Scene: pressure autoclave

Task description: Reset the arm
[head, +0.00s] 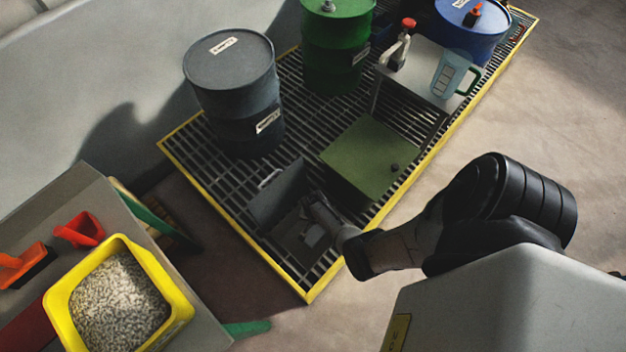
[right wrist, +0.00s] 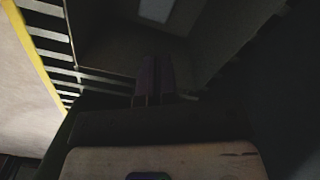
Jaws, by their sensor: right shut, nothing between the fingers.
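My right arm (head: 500,210) comes in from the right of the head view and reaches down to the near end of the grated platform. Its gripper (head: 312,230) is at an open dark grey box (head: 280,193) whose lid stands raised; whether it touches the box cannot be told. In the right wrist view the two fingers (right wrist: 153,82) are together, with nothing between them, in front of the box's dark interior (right wrist: 110,42). My left gripper is not in view.
The yellow-edged grating (head: 225,215) carries a grey drum (head: 235,85), green drum (head: 338,40), blue drum (head: 468,35), green cabinet (head: 370,155) and a small stand (head: 425,60) with a spray bottle (head: 402,45) and jug (head: 447,78). A yellow bin (head: 175,305) of granules stands at lower left.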

